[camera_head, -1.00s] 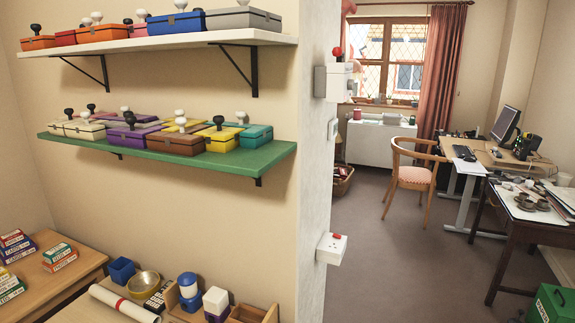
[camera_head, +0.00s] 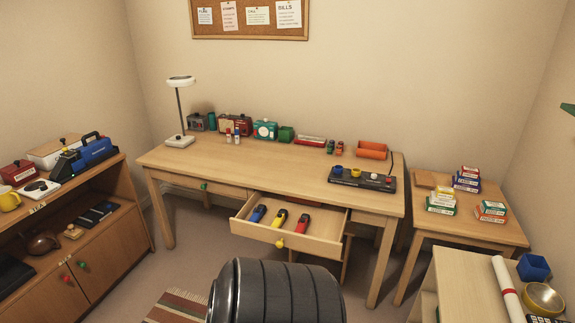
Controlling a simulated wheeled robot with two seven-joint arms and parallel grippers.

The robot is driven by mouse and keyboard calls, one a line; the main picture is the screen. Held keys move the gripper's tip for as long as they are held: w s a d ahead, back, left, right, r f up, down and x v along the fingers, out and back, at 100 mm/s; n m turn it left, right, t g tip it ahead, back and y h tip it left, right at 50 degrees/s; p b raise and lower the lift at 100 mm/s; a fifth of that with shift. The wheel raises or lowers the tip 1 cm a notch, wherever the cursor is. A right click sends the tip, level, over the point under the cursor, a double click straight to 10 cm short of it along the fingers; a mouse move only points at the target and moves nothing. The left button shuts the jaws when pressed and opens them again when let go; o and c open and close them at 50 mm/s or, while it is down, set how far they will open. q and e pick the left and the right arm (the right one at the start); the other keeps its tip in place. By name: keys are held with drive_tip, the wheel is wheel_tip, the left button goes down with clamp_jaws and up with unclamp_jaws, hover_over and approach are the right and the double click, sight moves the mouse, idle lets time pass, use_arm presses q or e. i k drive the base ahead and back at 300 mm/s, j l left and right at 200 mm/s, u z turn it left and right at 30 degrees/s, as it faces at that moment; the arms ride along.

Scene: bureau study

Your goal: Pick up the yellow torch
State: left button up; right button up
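The yellow torch (camera_head: 280,218) lies in the open desk drawer (camera_head: 318,243), between a blue torch (camera_head: 257,213) and a red torch (camera_head: 302,222). The torches lie side by side with gaps between them, and all have dark parts. The drawer has a yellow knob (camera_head: 280,243) on its front. Neither of my grippers is in view.
The wooden desk (camera_head: 230,165) carries a lamp (camera_head: 180,110), several boxes along the back, an orange tray (camera_head: 371,151) and a dark panel (camera_head: 361,179). A low cabinet (camera_head: 105,250) stands left. A side table (camera_head: 480,228) with small boxes stands right. Floor shows before the desk.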

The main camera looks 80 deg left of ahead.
sight(278, 222)
drive_tip(key=u, duration=2.75)
drive_tip(key=i+l+u, duration=0.3)
drive_tip(key=i, duration=0.15)
